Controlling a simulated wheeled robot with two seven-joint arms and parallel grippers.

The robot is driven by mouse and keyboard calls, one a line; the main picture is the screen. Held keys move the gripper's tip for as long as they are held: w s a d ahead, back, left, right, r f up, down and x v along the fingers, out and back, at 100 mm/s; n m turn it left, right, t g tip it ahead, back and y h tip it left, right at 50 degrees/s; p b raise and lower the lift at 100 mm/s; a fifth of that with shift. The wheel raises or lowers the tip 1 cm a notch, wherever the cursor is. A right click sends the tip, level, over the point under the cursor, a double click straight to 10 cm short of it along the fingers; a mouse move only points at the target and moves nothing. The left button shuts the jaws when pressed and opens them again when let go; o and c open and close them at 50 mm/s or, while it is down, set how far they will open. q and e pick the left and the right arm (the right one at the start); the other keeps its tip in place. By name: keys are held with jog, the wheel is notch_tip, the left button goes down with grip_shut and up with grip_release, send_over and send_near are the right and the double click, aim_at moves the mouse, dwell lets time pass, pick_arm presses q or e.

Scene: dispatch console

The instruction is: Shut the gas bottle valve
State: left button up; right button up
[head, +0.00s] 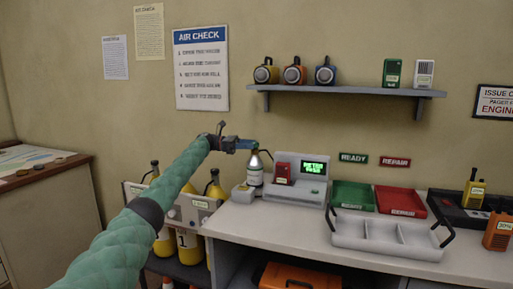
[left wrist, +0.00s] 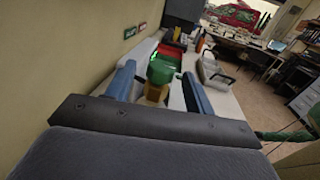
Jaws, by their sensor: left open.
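The gas bottle (head: 255,176), small and pale with a label, stands upright on the counter left of the meter. My left gripper (head: 252,145) is at its top, with blue fingers, and hides most of the valve in the head view. My right gripper is not in view.
The meter (head: 314,181) with a green screen stands right of the bottle. Green (head: 352,193) and red (head: 401,198) trays and a divided grey tray (head: 345,229) lie further right. Yellow cylinders (head: 187,246) stand below left. A wall shelf (head: 345,90) holds devices above.

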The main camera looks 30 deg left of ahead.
pick_arm(q)
jog(key=shift+v, duration=1.5)
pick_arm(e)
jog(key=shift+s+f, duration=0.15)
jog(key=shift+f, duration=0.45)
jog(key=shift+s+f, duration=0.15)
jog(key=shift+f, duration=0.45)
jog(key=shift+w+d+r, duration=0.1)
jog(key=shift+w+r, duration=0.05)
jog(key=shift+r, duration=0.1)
